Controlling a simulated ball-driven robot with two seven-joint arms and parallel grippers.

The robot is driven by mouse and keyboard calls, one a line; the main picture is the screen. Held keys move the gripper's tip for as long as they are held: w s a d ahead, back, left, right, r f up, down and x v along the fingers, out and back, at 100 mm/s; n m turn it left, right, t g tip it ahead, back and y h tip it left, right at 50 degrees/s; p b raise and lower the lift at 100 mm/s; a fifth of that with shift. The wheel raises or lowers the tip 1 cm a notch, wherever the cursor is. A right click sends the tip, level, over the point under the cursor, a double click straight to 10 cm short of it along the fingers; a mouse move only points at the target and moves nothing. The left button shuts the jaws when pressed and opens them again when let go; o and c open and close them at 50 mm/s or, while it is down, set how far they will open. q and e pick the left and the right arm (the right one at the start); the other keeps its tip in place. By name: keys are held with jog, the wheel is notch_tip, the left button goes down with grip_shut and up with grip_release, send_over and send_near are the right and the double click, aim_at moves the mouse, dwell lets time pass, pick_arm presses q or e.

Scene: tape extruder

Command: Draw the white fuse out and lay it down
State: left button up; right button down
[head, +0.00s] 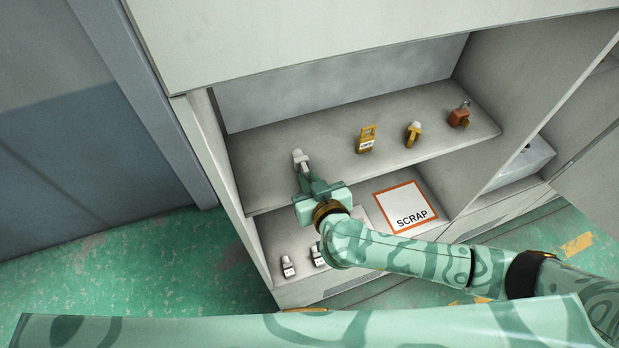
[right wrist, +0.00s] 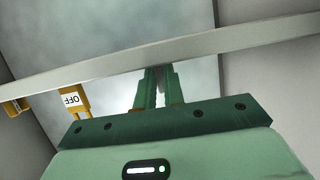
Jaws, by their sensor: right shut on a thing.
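The white fuse (head: 299,157) shows at the left end of the upper shelf in the head view, its pale top sticking out beyond my fingers. My right gripper (head: 307,178) is shut on it, coming from the front. Its lower part is hidden by the fingers, so I cannot tell whether it is still seated. In the right wrist view the green fingers (right wrist: 159,90) are close together in front of the shelf edge, with a narrow pale piece between them. My left gripper is not in view.
On the upper shelf (head: 335,165) stand a yellow OFF-labelled part (head: 366,140), a yellow part with a pale top (head: 413,133) and a red-brown part (head: 459,115). Below are an orange-edged SCRAP square (head: 405,206) and two small white-and-dark pieces (head: 288,267). A cabinet wall (head: 208,140) stands close left.

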jog(key=shift+f, duration=0.1)
jog(key=c, duration=1.4)
grip_release()
jog(key=shift+s, duration=0.1)
jog(key=p+v, duration=0.1)
jog(key=v, duration=1.5)
